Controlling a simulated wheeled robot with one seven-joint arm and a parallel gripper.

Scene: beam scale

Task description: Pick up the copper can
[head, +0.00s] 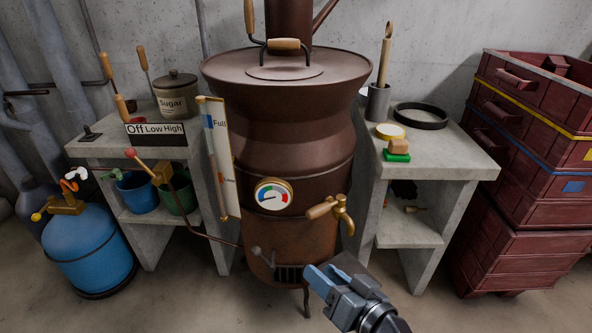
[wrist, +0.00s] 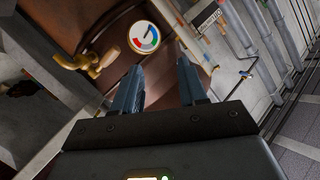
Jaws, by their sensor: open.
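A large copper-brown boiler (head: 293,130) with a lid stands in the middle of the head view. It has a dial (head: 273,196) and a brass tap (head: 338,211). I cannot make out a separate small copper can in either view. My gripper (head: 320,274) is low in front of the boiler, below the tap. In the wrist view my gripper (wrist: 159,66) shows two blue fingers apart with nothing between them. The boiler (wrist: 112,22) lies beyond them, with the dial (wrist: 143,38) ahead and the tap (wrist: 90,62) to the left.
A left concrete bench (head: 108,150) holds a sugar jar (head: 176,93). A blue gas cylinder (head: 90,252) stands at the left. A right bench (head: 462,160) holds a grey holder (head: 378,103) and a black ring (head: 421,116). Red crates (head: 520,205) are stacked far right.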

